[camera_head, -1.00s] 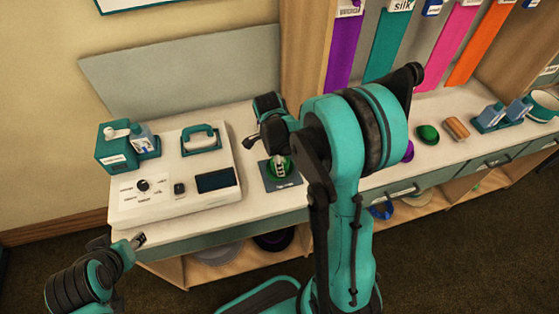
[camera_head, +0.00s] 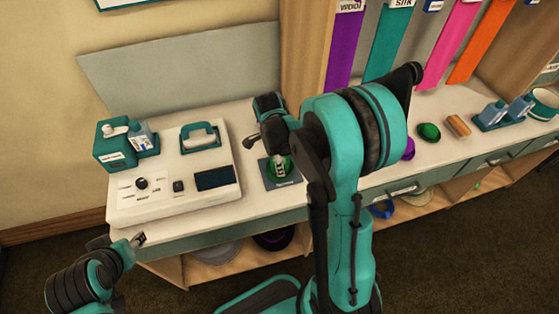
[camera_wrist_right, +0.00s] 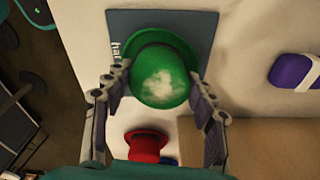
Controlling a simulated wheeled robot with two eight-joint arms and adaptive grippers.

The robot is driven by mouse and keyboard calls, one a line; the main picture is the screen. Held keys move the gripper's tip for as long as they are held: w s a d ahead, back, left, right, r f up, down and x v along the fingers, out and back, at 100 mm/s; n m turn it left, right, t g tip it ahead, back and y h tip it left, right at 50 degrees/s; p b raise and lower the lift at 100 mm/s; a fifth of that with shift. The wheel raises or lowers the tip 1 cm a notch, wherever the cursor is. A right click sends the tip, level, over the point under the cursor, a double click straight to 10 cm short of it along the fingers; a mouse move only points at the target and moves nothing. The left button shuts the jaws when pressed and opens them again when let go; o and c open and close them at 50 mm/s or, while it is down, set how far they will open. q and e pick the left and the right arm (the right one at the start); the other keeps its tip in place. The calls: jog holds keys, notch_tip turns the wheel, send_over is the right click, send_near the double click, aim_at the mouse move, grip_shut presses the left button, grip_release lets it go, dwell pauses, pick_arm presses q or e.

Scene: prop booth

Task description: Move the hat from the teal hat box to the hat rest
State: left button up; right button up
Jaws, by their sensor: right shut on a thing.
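A green hat (camera_wrist_right: 160,80) with a pale patch on its crown is between the fingers of my right gripper (camera_wrist_right: 160,90), which is shut on it. In the head view the hat (camera_head: 280,171) is over the dark blue-grey hat rest mat (camera_head: 291,181) on the counter. The mat (camera_wrist_right: 203,35) lies behind the hat's brim in the wrist view; I cannot tell if they touch. A round teal and white container (camera_head: 541,106), possibly the hat box, stands at the far right. My left gripper (camera_head: 138,239) is empty in front of the counter's left end.
A white console (camera_head: 150,207) with a teal-handled iron (camera_head: 199,137) and a teal box (camera_head: 113,153) fill the counter's left end. Another green hat (camera_head: 428,131) and a tan item (camera_head: 458,126) lie to the right. A red hat (camera_wrist_right: 146,145) shows below in the wrist view.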

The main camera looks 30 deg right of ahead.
jog(key=o, duration=1)
jog(key=shift+c, duration=0.2)
notch_tip(320, 180, up, 12)
jog(key=a, duration=0.1)
jog(key=shift+w+a, duration=0.2)
jog(key=shift+w, duration=0.1)
